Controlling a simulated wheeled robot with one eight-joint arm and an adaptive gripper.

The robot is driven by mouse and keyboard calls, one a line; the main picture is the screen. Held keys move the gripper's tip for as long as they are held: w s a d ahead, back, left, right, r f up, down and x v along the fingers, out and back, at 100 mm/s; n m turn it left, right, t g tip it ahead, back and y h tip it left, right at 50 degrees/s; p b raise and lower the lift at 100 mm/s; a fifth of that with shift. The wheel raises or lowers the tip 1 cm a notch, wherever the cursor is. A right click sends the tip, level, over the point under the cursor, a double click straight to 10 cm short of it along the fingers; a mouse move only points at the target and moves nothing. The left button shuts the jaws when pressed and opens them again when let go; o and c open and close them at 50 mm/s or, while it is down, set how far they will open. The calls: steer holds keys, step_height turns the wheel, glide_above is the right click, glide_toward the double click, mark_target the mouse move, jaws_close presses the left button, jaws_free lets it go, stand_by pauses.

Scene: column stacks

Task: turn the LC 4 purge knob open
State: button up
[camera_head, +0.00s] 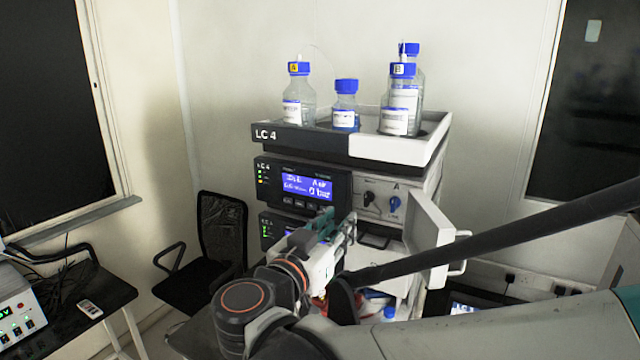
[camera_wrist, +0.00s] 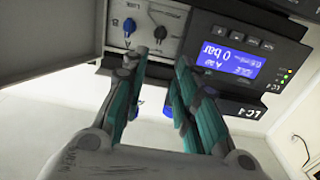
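The LC 4 stack (camera_head: 310,144) stands at the centre of the head view, its name on the top tray. On its upper module are a black knob (camera_head: 369,197) and a blue knob (camera_head: 394,204); their labels are too small to tell which is the purge knob. The wrist view is upside down and shows the blue knob (camera_wrist: 129,27) and the black knob (camera_wrist: 160,33) past the fingertips. My gripper (camera_head: 345,228) is in front of the panel, below the knobs. In the wrist view its fingers (camera_wrist: 160,62) are apart with nothing between them.
An open white door (camera_head: 428,228) with a handle sticks out right of the knobs. Blue-capped bottles (camera_head: 345,103) stand in the top tray. The blue display (camera_head: 307,187) is left of the knobs. A black chair (camera_head: 218,240) and a side table (camera_head: 105,293) are at the left.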

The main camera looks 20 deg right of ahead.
mark_target(365, 197)
steer(key=p+x, duration=0.1)
steer(key=x, duration=1.2)
steer(key=shift+w+d+p, duration=0.15)
steer(key=shift+d+p, duration=0.1)
steer(key=shift+p, duration=0.15)
jaws_close()
